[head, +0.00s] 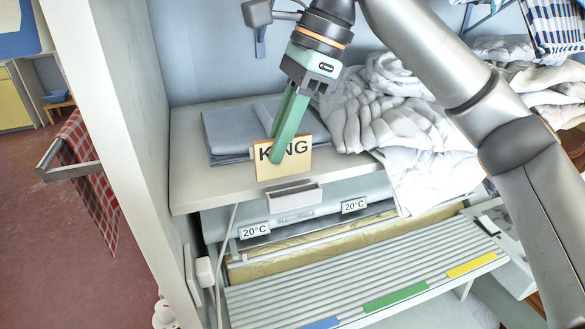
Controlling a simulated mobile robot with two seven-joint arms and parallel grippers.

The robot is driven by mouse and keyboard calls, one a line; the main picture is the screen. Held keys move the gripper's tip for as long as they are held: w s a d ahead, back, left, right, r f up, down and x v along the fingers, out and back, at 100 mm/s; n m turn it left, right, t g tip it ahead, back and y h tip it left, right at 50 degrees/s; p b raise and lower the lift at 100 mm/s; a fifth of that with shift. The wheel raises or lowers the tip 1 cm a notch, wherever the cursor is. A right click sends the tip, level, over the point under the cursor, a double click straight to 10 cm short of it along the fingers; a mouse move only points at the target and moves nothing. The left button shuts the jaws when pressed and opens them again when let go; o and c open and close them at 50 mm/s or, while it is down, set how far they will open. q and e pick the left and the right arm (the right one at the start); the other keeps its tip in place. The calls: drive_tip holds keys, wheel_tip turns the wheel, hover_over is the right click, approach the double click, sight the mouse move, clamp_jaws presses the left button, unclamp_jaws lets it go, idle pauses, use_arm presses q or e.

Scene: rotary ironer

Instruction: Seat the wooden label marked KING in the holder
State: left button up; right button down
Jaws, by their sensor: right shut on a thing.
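The wooden KING label (297,161) is a pale tan plate with dark letters. My right gripper (276,152) is shut on it, and its green fingers cover part of the lettering. The label is upright, tilted slightly, with its face to the camera. A small white holder (294,198) is on the front edge of the white shelf, below the label. The label looks a little above and behind the holder; the exact gap cannot be told. My left gripper is not in view.
Folded grey-blue cloth (228,133) lies on the shelf (190,180) behind the label. Crumpled white linen (385,110) lies to the right and hangs over the edge. Two 20°C signs (255,231) are below, above a slatted board (350,290). A white upright panel (110,90) stands at left.

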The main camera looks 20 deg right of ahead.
sight(292, 174)
drive_tip(key=f, duration=0.1)
drive_tip(key=w+d+f, duration=0.2)
drive_tip(key=shift+f, duration=0.3)
drive_tip(key=f, duration=0.2)
drive_tip(key=w+f, duration=0.1)
drive_tip(key=shift+d+f, duration=0.35)
drive_tip(key=shift+d, duration=0.05)
drive_tip(key=shift+s+a+f, duration=0.1)
drive_tip(key=shift+s+f, duration=0.05)
drive_tip(key=shift+f, duration=0.4)
drive_tip(key=c, duration=1.1)
unclamp_jaws()
drive_tip(key=shift+d, duration=0.2)
drive_tip(key=shift+o, duration=0.8)
drive_tip(key=shift+a+r, duration=0.1)
drive_tip(key=shift+a, duration=0.05)
